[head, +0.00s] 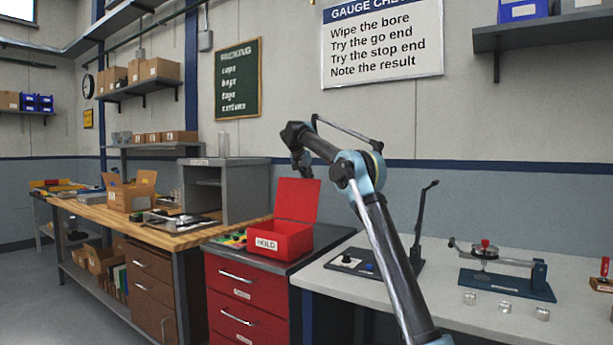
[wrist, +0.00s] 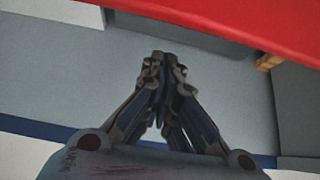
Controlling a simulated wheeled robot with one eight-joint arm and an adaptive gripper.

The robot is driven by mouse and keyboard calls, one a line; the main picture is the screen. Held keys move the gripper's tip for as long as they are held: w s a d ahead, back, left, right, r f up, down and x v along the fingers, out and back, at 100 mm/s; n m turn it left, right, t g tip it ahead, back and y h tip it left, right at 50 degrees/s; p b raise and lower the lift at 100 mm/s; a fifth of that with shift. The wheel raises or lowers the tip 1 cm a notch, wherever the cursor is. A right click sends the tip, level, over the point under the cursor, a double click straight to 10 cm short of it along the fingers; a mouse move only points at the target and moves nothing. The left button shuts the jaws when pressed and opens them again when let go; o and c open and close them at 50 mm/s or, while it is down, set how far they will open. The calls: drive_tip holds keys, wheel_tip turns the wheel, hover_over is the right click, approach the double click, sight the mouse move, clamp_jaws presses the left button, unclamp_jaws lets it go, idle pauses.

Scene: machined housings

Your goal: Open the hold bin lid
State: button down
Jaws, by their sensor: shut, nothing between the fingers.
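The red hold bin (head: 282,241), marked HOLD, stands on the dark top of a red drawer cabinet. Its red lid (head: 297,200) is raised and stands roughly upright at the back of the box. My gripper (head: 304,171) is at the lid's top edge in the head view, small and partly hidden, so contact cannot be told. In the wrist view my gripper (wrist: 163,62) has its fingertips together with nothing between them. A red surface (wrist: 240,25), likely the lid, crosses the top of that view, apart from the fingertips.
The red drawer cabinet (head: 246,300) stands between a wooden bench (head: 165,236) on the left and a pale bench (head: 430,296) on the right. A grey open cabinet (head: 238,190) is left of the bin. A gauge fixture (head: 507,284) and several small metal parts are at the right.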

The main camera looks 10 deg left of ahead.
sight(305, 180)
drive_tip(key=shift+s+a+f, duration=0.1)
drive_tip(key=shift+s+a, duration=0.3)
drive_tip(key=shift+s, duration=0.45)
drive_tip(key=shift+s+a+f, duration=0.1)
drive_tip(key=shift+s+a, duration=0.25)
drive_tip(key=shift+s, duration=0.45)
